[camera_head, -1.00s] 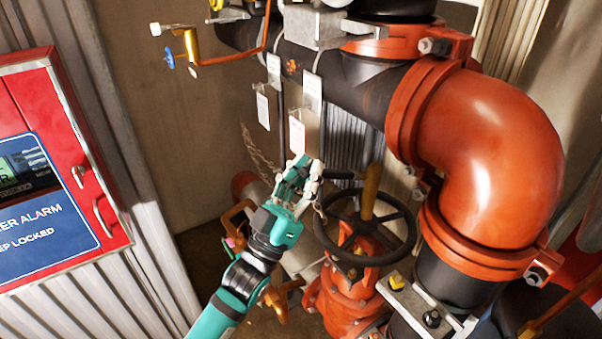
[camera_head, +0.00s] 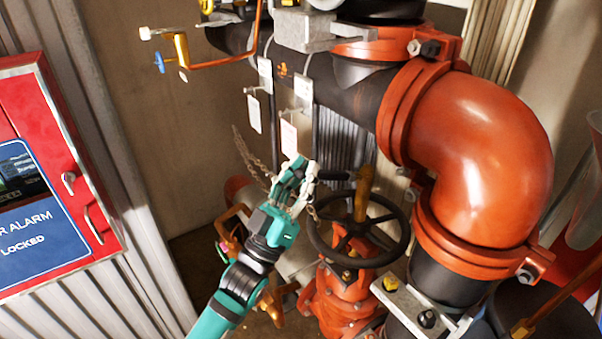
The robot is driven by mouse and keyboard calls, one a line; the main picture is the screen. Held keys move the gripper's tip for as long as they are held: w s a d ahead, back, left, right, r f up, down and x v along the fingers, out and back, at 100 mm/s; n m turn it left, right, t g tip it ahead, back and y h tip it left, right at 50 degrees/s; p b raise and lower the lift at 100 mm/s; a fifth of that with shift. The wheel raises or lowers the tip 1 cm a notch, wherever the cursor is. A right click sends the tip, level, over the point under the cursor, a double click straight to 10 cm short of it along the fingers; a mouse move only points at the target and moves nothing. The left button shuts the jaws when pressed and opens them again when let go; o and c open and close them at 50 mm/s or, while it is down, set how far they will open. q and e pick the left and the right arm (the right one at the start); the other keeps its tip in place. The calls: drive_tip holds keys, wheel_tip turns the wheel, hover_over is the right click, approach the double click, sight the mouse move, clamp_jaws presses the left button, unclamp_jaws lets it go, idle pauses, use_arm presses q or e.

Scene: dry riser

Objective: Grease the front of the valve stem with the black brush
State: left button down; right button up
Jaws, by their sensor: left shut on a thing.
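The valve stem (camera_head: 363,195) is a yellow-brown rod. It stands upright in the middle of the black handwheel (camera_head: 398,246) of a red valve (camera_head: 340,297). My left gripper (camera_head: 309,176), teal and white, is just left of the stem, above the wheel's left rim. It is shut on the black brush (camera_head: 337,176), a short dark piece that points right from the fingertips toward the stem. The brush's far end is close to the stem's left side; I cannot tell whether they touch. The fingers hide the rest of the brush. My right gripper is not in view.
A large red pipe elbow (camera_head: 485,160) stands right of the wheel. White tags (camera_head: 289,138) hang from the black pipe above the gripper. A chain (camera_head: 252,160) hangs behind it. A red alarm cabinet (camera_head: 30,100) is at the left. The brown wall between is bare.

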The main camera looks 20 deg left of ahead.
use_arm(q)
drive_tip(key=shift+w+d, duration=0.2)
drive_tip(key=shift+w, duration=0.05)
drive_tip(key=shift+s+f+b, duration=0.1)
drive_tip(key=shift+f+b, duration=0.95)
drive_tip(key=shift+f, duration=0.3)
drive_tip(key=shift+f, duration=0.1)
drive_tip(key=shift+f+b, duration=1.05)
drive_tip(key=shift+f, duration=0.2)
drive_tip(key=shift+f+b, duration=1.05)
drive_tip(key=shift+f, duration=0.3)
